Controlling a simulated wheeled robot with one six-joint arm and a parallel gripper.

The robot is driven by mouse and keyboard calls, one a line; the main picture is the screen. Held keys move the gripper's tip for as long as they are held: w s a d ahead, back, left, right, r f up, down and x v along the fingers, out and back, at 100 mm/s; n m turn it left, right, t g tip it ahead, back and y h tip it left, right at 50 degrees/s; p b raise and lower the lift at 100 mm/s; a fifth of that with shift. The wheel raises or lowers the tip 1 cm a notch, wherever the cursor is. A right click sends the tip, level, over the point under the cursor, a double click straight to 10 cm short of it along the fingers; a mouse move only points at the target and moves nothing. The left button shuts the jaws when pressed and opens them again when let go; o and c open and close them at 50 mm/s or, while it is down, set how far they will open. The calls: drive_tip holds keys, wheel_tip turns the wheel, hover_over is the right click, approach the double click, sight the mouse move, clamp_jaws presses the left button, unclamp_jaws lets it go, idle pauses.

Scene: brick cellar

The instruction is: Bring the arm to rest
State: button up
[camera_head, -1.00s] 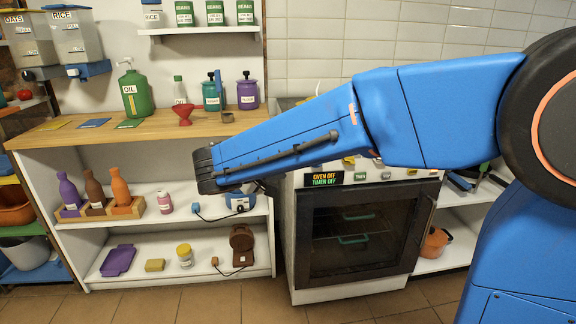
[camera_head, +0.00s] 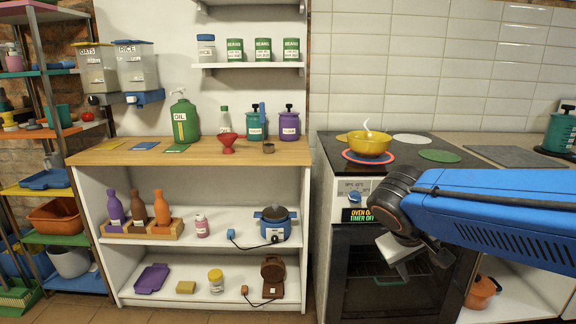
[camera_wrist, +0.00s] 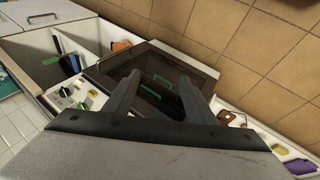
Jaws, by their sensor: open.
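My blue arm reaches in from the right edge of the head view, in front of the stove (camera_head: 375,270). My gripper (camera_head: 405,268) hangs at its end before the oven door, pointing down. In the wrist view, the two dark fingers of my gripper (camera_wrist: 165,88) stand apart with nothing between them. Beyond them lies the dark oven door (camera_wrist: 150,72) with its glass and greenish handles inside. My gripper appears clear of the door, though the exact gap cannot be told.
A yellow pot (camera_head: 368,144) sits on a red-rimmed burner on the stovetop. Shelves below hold bottles and a blue cooker (camera_head: 276,224). The tiled floor (camera_wrist: 265,60) looks clear.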

drive_tip(key=s+f+m+y, duration=0.2)
drive_tip(key=s+f+y, duration=0.3)
drive_tip(key=s, duration=0.8)
drive_tip(key=shift+s+a+t, duration=0.2)
drive_tip(key=shift+s+t, duration=0.05)
drive_tip(key=shift+t, duration=0.15)
